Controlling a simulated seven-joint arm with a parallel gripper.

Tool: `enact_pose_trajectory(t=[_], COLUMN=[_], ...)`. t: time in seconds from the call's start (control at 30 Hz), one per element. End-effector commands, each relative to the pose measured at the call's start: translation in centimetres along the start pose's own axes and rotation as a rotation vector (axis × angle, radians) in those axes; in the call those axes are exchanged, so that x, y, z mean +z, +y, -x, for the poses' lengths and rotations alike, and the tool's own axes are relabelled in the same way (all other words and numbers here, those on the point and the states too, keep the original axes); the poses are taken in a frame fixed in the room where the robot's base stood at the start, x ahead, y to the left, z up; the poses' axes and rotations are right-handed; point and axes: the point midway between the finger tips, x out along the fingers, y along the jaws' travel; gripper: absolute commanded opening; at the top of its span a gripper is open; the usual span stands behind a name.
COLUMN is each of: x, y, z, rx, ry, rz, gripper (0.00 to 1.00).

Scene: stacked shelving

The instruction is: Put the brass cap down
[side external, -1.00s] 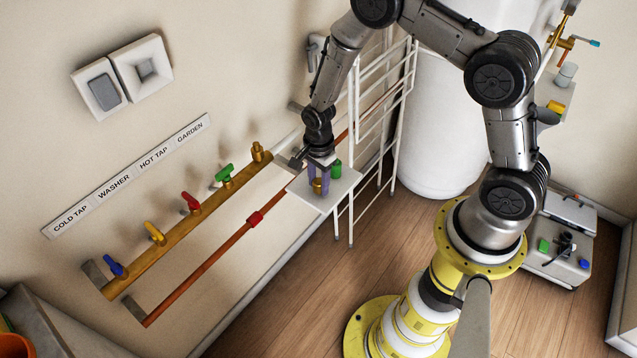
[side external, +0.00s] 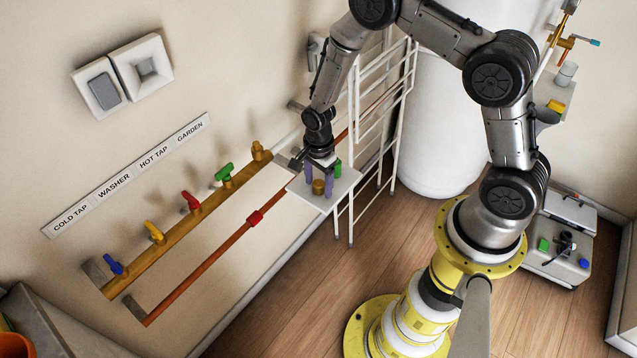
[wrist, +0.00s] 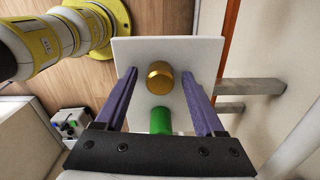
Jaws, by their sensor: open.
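The brass cap (side external: 318,187) stands on a small white shelf (side external: 340,197) beside the wall. In the wrist view the brass cap (wrist: 160,78) sits on the bare white shelf (wrist: 130,50), between the two purple fingers but clear of both. My gripper (side external: 318,187) is open just above the shelf, its fingers on either side of the cap. In the wrist view my gripper (wrist: 158,80) shows wide gaps between fingers and cap. A green object (wrist: 161,121) stands on the same shelf beside the cap, nearer the gripper's palm in the wrist view.
A brass pipe (side external: 185,226) with blue, yellow, red and green valve handles runs along the wall at left. A copper pipe (side external: 205,274) runs below it. A white wire rack (side external: 372,130) stands close behind the shelf. The wood floor is clear in front.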

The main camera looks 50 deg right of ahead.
Motion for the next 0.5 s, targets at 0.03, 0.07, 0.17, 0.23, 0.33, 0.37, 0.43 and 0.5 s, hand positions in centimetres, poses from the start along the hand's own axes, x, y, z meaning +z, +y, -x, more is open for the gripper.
enact_pose_trajectory(t=[0.03,0.07,0.17,0.23,0.33,0.37,0.43,0.5], x=[0.0,0.0,0.0,0.0,0.0,0.0,0.0,0.0], y=[-0.1,-0.1,-0.1,-0.2,-0.2,-0.1,-0.1,-0.1], z=[0.6,1.0,2.8,4.3,6.4,7.0,8.4,9.5], rx=[-0.004,-0.004,-0.005,-0.006,-0.007,-0.006,-0.005,-0.004], ry=[0.000,0.000,0.000,-0.001,-0.001,-0.001,0.000,0.000], rz=[0.000,0.000,0.000,0.000,0.000,0.000,0.000,0.000], gripper=[0.71,0.71,0.71,0.71,0.71,0.71,0.71,0.71])
